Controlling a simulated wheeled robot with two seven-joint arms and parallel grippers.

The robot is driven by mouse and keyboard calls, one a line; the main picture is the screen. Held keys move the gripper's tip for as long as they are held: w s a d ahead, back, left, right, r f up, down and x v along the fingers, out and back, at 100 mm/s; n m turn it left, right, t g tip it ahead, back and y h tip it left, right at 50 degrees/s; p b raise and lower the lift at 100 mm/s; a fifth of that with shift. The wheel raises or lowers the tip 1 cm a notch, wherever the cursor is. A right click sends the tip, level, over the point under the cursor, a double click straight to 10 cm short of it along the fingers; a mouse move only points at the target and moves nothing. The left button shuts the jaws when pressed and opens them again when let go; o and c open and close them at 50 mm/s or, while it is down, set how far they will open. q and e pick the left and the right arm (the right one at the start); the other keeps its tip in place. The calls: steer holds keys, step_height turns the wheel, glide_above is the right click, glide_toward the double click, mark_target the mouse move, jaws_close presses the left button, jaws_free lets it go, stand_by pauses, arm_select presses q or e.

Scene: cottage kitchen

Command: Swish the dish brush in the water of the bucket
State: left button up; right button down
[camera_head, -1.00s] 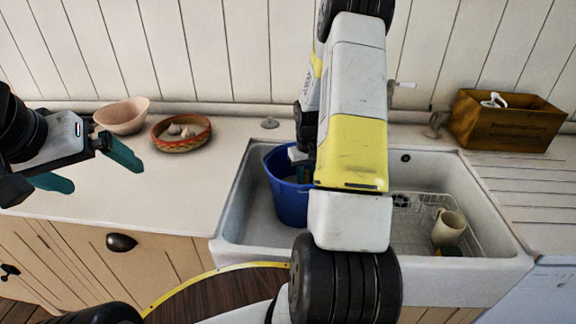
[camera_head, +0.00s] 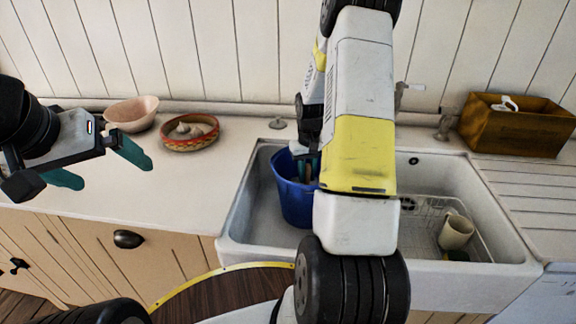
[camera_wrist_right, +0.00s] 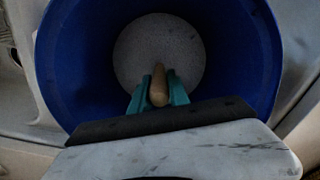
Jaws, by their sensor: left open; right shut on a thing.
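The blue bucket (camera_head: 296,203) stands in the left part of the white sink, partly hidden behind my right arm. In the right wrist view the bucket (camera_wrist_right: 62,75) opens below my right gripper (camera_wrist_right: 158,90), with a pale grey round area at its bottom. The right gripper is shut on the tan handle of the dish brush (camera_wrist_right: 158,86), between its teal fingers. The brush's head is hidden, and I cannot make out the water surface. My left gripper (camera_head: 98,166) is open and empty above the counter at the left.
The sink (camera_head: 240,240) also holds a wire rack with a cream mug (camera_head: 456,231). A pink bowl (camera_head: 131,113) and a patterned dish (camera_head: 189,143) with pale items stand on the left counter. A wooden box (camera_head: 516,133) stands at the back right. The front left counter is clear.

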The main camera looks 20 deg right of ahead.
step_height(320, 180, up, 25)
steer(key=shift+f, duration=0.15)
stand_by(1.1)
stand_by(0.6)
